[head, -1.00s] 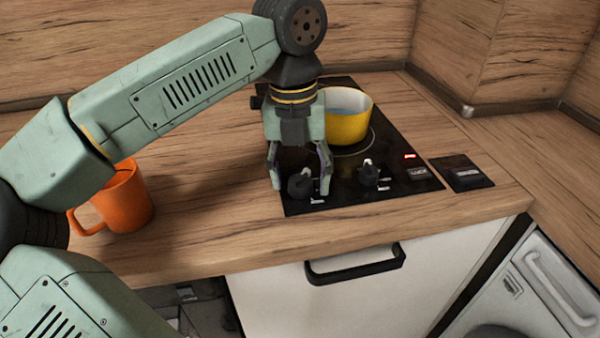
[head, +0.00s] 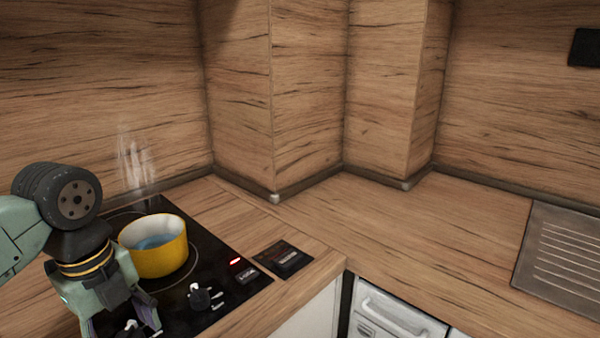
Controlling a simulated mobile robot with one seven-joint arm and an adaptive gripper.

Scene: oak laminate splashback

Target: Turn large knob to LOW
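The black hob (head: 225,262) has two dark knobs along its front edge. The left knob (head: 130,331) is at the bottom edge of the head view, partly cut off, between my gripper's fingers. The right knob (head: 200,297) is in clear view, with small white markings beside it that are too small to read. My gripper (head: 120,322) points down over the left knob. Its fingers are spread on either side of the knob, with a visible gap on the right. Whether a finger touches the knob is hidden.
A yellow pot (head: 160,252) with bluish liquid stands on the hob just behind my gripper. Steam (head: 135,160) rises behind it. A red indicator (head: 235,262) glows on the hob. The wooden counter (head: 400,225) is clear toward the metal drainboard (head: 570,262).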

